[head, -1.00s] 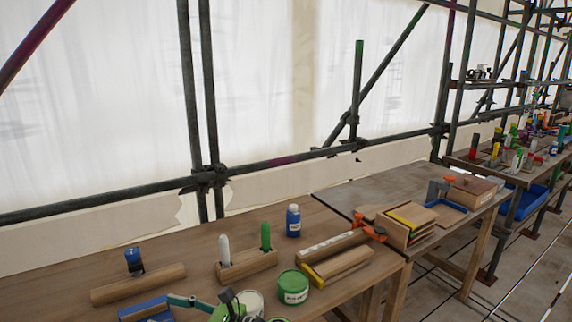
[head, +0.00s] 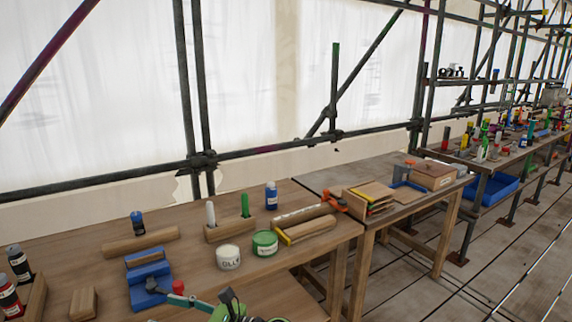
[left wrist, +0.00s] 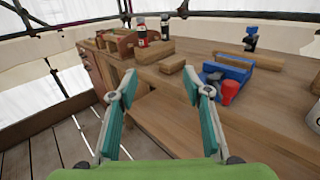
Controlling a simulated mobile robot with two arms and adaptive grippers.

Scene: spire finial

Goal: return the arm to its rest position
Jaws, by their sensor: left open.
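My left gripper (left wrist: 158,90) is open and empty in the left wrist view, its two teal fingers spread apart. It hangs in front of the wooden workbench (left wrist: 185,112), over its front edge, with nothing between the fingers. In the head view a green and teal part of my left gripper (head: 195,301) shows at the bottom edge, in front of the bench. My right gripper is in neither view.
A blue clamp-like tool (head: 150,278) lies near the gripper. A white tub (head: 228,257), a green tin (head: 264,244) and a wooden holder with two upright sticks (head: 230,229) stand farther right. A wooden block (head: 83,304) lies left. Floor is clear right of the benches.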

